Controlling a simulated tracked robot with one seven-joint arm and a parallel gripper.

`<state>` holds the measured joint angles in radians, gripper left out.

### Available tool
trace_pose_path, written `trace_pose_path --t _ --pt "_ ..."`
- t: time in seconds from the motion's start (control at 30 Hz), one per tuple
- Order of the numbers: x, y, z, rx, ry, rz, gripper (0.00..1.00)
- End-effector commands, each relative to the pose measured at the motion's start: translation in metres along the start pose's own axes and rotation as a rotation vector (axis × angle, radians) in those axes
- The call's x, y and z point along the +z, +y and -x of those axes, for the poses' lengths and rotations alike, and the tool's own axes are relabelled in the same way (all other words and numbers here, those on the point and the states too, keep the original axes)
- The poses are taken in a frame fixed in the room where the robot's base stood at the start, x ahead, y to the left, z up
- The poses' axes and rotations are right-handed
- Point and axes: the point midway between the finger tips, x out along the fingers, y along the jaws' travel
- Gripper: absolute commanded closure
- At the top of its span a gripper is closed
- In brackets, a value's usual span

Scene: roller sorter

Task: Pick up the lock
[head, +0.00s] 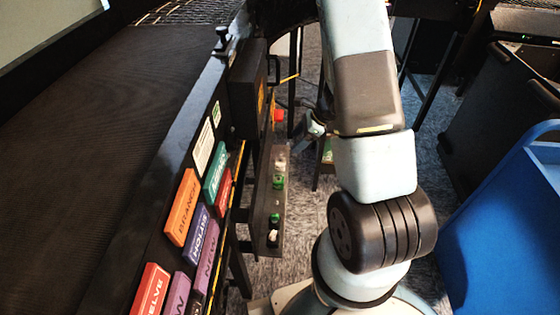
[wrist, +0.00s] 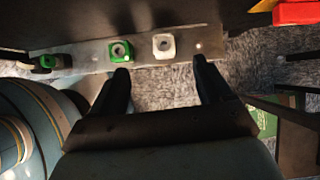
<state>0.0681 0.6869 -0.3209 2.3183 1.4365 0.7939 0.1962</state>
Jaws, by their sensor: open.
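My gripper (wrist: 161,70) is open and empty, its two fingers spread in the wrist view. Their tips are near the edge of a narrow grey ledge (wrist: 85,60). A white square block with a round hole (wrist: 164,46) sits on the ledge, ahead of the gap between the fingers and apart from them. A green block with a round hole (wrist: 120,50) sits to its left, just beyond the left fingertip. A red object (wrist: 296,12) is at the top right, partly cut off; it also shows in the head view (head: 278,115). I cannot tell which of these is the lock.
Another dark green piece (wrist: 46,62) is at the ledge's left end. The black conveyor (head: 110,110) with coloured labels on its side rail fills the left of the head view. A blue bin (head: 505,220) stands at the right. Carpet shows below the ledge.

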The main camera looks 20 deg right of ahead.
Motion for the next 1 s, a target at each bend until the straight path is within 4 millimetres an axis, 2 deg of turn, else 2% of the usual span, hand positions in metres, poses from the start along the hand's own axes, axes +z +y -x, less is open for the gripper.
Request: trace_pose_path --t 0.1,0.3,0.7,1.0 --pt "-0.016 -0.001 -0.005 -0.009 0.011 -0.049 0.21" --pt "-0.025 -0.003 -0.021 -0.016 0.014 -0.072 0.21" --pt "-0.029 -0.005 -0.077 -0.021 0.014 -0.076 0.21" --pt "-0.028 -0.006 -0.094 -0.021 0.014 -0.077 0.21"
